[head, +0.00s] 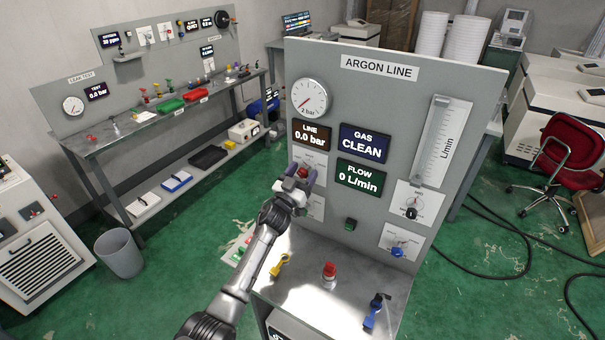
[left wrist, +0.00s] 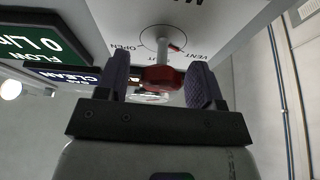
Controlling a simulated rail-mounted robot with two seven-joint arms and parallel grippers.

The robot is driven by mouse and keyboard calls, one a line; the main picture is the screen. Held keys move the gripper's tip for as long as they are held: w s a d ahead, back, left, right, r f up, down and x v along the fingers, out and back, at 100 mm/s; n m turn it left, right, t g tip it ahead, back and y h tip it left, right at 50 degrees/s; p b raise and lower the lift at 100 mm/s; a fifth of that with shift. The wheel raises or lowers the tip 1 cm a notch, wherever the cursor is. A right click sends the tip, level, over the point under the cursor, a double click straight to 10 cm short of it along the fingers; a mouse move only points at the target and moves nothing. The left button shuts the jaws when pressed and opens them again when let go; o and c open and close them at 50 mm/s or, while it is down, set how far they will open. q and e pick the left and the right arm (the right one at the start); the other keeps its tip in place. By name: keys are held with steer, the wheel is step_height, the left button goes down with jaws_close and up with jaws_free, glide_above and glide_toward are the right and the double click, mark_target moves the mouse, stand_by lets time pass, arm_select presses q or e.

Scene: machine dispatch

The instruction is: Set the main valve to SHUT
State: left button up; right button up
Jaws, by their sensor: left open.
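The main valve's red handle (left wrist: 162,78) is in the left wrist view, on a pale stem from a white dial plate (left wrist: 205,18). The plate appears upside down there; OPEN and VENT are legible, and a label between them is mostly hidden. My left gripper (left wrist: 158,72) is open, with one dark finger on each side of the handle. A gap shows beside each finger. In the head view my left gripper (head: 301,175) is at the panel below the LINE display, and the red handle (head: 304,172) shows between its fingers. My right gripper is not in view.
The ARGON LINE panel (head: 425,80) has a gauge (head: 311,98) and displays reading LINE 0.0 bar, GAS CLEAN and FLOW 0 L/min. Further knobs (head: 411,213) are at its lower right. A red button (head: 329,272) and a blue-handled part (head: 374,312) are on the shelf below.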

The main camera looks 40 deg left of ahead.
arm_select(q)
steer(key=c, duration=0.9)
